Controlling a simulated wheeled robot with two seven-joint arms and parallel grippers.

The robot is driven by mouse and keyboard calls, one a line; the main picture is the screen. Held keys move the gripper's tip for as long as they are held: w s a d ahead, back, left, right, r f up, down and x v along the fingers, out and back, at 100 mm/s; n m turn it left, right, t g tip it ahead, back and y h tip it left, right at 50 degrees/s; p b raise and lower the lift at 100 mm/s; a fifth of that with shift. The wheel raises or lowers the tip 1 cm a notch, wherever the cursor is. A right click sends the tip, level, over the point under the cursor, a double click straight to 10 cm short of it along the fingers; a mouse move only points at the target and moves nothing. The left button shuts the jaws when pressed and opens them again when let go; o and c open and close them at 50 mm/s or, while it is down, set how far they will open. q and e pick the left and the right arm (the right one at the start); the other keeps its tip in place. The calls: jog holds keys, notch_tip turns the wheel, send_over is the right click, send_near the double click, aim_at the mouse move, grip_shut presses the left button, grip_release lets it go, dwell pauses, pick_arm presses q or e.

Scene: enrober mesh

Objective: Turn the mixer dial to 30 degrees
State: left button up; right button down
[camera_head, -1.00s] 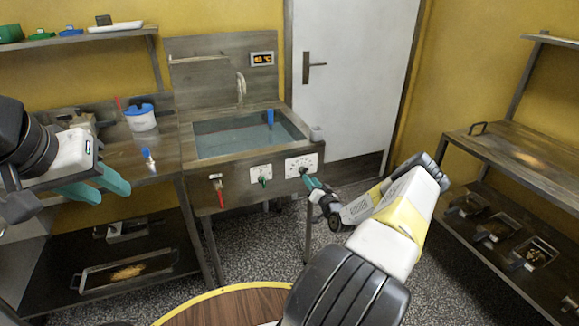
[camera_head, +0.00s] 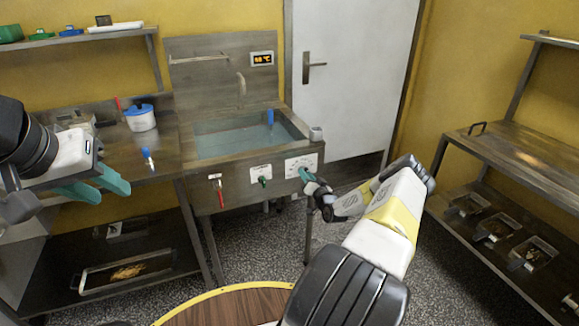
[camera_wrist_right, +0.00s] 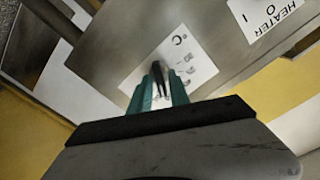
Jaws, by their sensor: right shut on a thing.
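The mixer dial is a dark knob (camera_wrist_right: 157,72) on a white plate with printed marks, at the right of the sink unit's front. The plate (camera_head: 301,162) shows in the head view, where my right gripper (camera_head: 308,178) covers the knob. In the right wrist view, the teal fingers of my right gripper (camera_wrist_right: 158,92) are shut on the knob, one on each side. Its exact angle against the marks (camera_wrist_right: 190,62) cannot be read. My left gripper (camera_head: 97,187) is open and empty at the left, away from the dial.
A heater plate (camera_wrist_right: 264,14) with a green knob (camera_head: 263,181) and a red-handled tap (camera_head: 219,192) sit left of the dial. The sink (camera_head: 238,140) holds liquid. A round wooden table (camera_head: 232,308) stands in front. Shelving (camera_head: 520,165) stands right.

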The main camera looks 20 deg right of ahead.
jog(key=shift+n, duration=0.3)
jog(key=n, duration=2)
jog(key=shift+w+a+r, duration=0.1)
jog(key=shift+w+a, duration=0.05)
jog(key=shift+a, duration=0.1)
jog(key=shift+n, duration=0.3)
dwell(0.3)
jog(key=c, duration=1.5)
grip_release()
jog(key=s, duration=0.7)
jog(key=shift+s+d, duration=0.15)
jog(key=shift+s, duration=0.25)
